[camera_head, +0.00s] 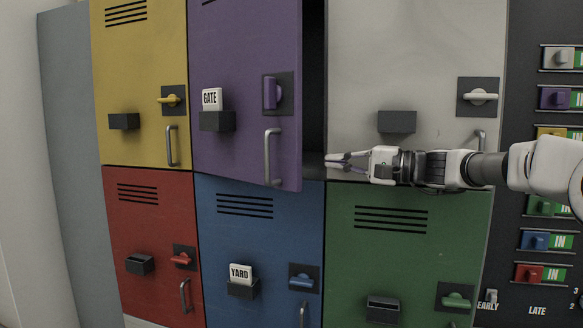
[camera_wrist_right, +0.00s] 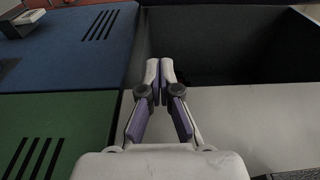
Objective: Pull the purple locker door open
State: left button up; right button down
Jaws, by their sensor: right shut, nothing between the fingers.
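The purple locker door (camera_head: 245,88) stands ajar in the head view, its right edge swung out from the frame with a dark gap behind it. It has a grey pull handle (camera_head: 269,158) and a purple latch (camera_head: 271,92) turned upright. My right gripper (camera_head: 330,161) is at the lower right of the gap, just right of the door edge and apart from the handle. In the wrist view the right gripper (camera_wrist_right: 160,65) is shut and empty, its fingertips before the dark opening of the locker (camera_wrist_right: 215,45). My left gripper is not in view.
Yellow (camera_head: 140,60), white (camera_head: 420,50), red (camera_head: 150,240), blue (camera_head: 255,250) and green (camera_head: 385,250) locker doors surround the purple one and look closed. A panel of coloured sliders (camera_head: 545,270) is at the right. My right arm crosses before the white and green doors.

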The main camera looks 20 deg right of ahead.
aim_at(281, 159)
jog(key=w+a+p, duration=0.1)
jog(key=a+p, duration=0.1)
jog(key=a, duration=0.1)
jog(key=w+a+p, duration=0.1)
jog(key=a+p, duration=0.1)
jog(key=a, duration=0.2)
jog(key=w+a+p, duration=0.2)
jog(key=a, duration=0.2)
jog(key=shift+a+r, duration=0.15)
jog(key=shift+w, duration=0.1)
jog(key=shift+f, duration=0.2)
